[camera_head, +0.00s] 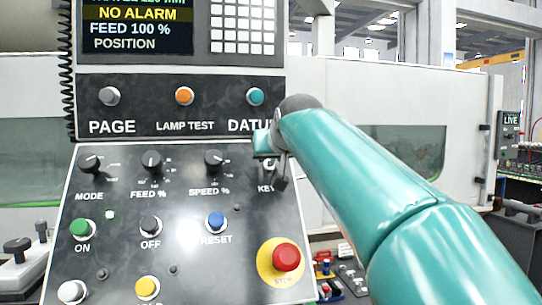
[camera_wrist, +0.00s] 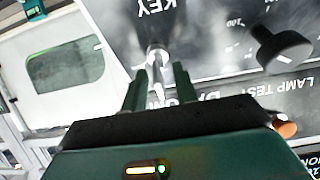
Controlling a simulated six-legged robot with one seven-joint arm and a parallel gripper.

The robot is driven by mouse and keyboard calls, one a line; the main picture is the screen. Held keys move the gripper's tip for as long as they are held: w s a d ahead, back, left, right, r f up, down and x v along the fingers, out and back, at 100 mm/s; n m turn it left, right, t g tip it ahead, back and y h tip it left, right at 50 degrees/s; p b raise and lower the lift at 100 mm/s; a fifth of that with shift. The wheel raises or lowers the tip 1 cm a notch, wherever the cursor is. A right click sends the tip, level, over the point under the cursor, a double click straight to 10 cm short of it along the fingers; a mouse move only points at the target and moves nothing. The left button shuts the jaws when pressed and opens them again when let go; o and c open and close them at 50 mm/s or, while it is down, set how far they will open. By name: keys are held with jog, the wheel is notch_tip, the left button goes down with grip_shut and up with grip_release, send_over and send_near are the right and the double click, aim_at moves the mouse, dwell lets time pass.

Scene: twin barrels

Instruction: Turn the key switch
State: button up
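The key switch (camera_wrist: 157,56) shows in the wrist view as a round metal lock on the dark panel, beside the upside-down "KEY" label. A pale metal key part sticks out from it toward my gripper. My gripper (camera_wrist: 160,76) is open, with one finger on each side of the key and a gap visible on both sides. In the head view my gripper (camera_head: 274,158) is at the panel's upper right, above the partly covered "KEY" label. There the arm and gripper hide most of the key switch.
The SPEED % knob (camera_head: 214,161) is left of my gripper, and the teal DATUM button (camera_head: 255,97) is above it. A red STOP button (camera_head: 286,257) sits at the panel's lower right. The black SPEED knob also shows in the wrist view (camera_wrist: 283,50).

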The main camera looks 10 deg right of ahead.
grip_shut()
jog(key=shift+m, duration=0.5)
jog(key=m+h, duration=0.1)
jog(key=m, duration=0.2)
jog(key=m+h, duration=0.1)
jog(key=m, duration=0.5)
jog(key=m+g+h, duration=0.1)
jog(key=m, duration=0.2)
jog(key=shift+s+d+g, duration=0.1)
jog(key=shift+g, duration=0.2)
jog(key=shift+m, duration=0.3)
